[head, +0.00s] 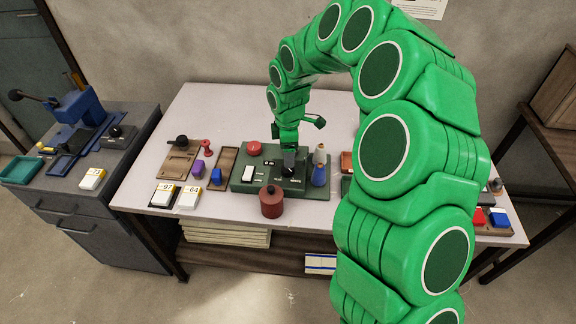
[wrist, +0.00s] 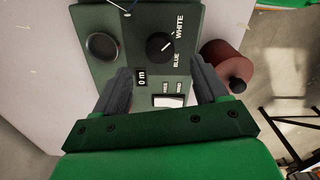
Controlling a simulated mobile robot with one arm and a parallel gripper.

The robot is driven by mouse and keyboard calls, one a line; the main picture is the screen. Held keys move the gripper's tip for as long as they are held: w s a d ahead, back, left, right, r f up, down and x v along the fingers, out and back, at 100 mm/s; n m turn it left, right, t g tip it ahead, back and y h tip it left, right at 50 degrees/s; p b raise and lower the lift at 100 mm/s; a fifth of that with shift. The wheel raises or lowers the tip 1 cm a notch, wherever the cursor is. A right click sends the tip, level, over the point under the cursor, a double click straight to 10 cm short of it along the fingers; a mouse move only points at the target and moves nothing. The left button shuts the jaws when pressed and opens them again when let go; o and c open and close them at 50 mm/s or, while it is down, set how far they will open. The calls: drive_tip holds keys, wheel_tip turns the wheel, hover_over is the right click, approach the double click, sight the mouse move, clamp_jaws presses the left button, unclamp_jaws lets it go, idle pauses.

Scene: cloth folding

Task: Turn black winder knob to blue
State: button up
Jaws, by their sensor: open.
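The black winder knob (wrist: 160,46) is round and sits on a dark green panel (wrist: 118,58) in the wrist view. Its short white mark slants up and right, towards the WHITE label (wrist: 180,27). The BLUE label (wrist: 176,60) is below that. My gripper (wrist: 163,82) is open and empty, with its two dark fingers spread over the panel on the near side of the knob, not around it.
A counter display (wrist: 142,78) and a white switch (wrist: 168,101) lie between my fingers in the wrist view. A dark red lidded jar (head: 271,204) stands close in front of the panel.

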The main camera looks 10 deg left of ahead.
sight(288, 170)
wheel_tip(288, 170, down, 7)
drive_tip(key=shift+r, duration=0.1)
idle(0.3)
drive_tip(key=c, duration=1.1)
